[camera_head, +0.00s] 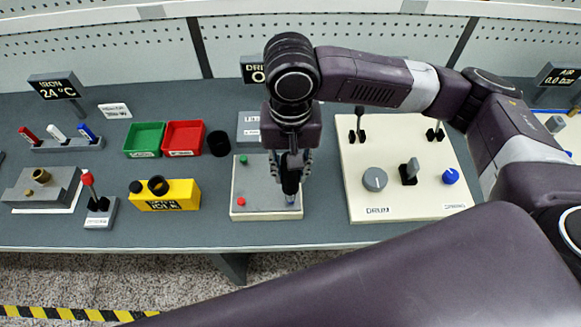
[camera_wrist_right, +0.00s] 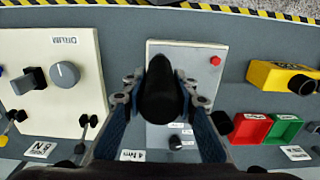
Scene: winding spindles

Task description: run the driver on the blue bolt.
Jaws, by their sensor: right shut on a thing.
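My right gripper (camera_head: 292,160) points down over a small pale panel (camera_head: 246,202) with a red and a green button. It is shut on a dark driver (camera_head: 290,182), held roughly upright, which also shows end-on in the right wrist view (camera_wrist_right: 160,92) between the fingers. A small blue spot, likely the blue bolt (camera_head: 291,199), shows at the driver's lower end near the panel's right front. I cannot tell whether the tip touches it. In the wrist view the driver hides that spot. My left gripper is not in view.
Left of the panel stand a yellow block (camera_head: 168,196), a green bin (camera_head: 144,139), a red bin (camera_head: 183,138) and a black cup (camera_head: 218,143). Right of it is a large cream board (camera_head: 400,140) with levers and knobs. The bench's front edge is close.

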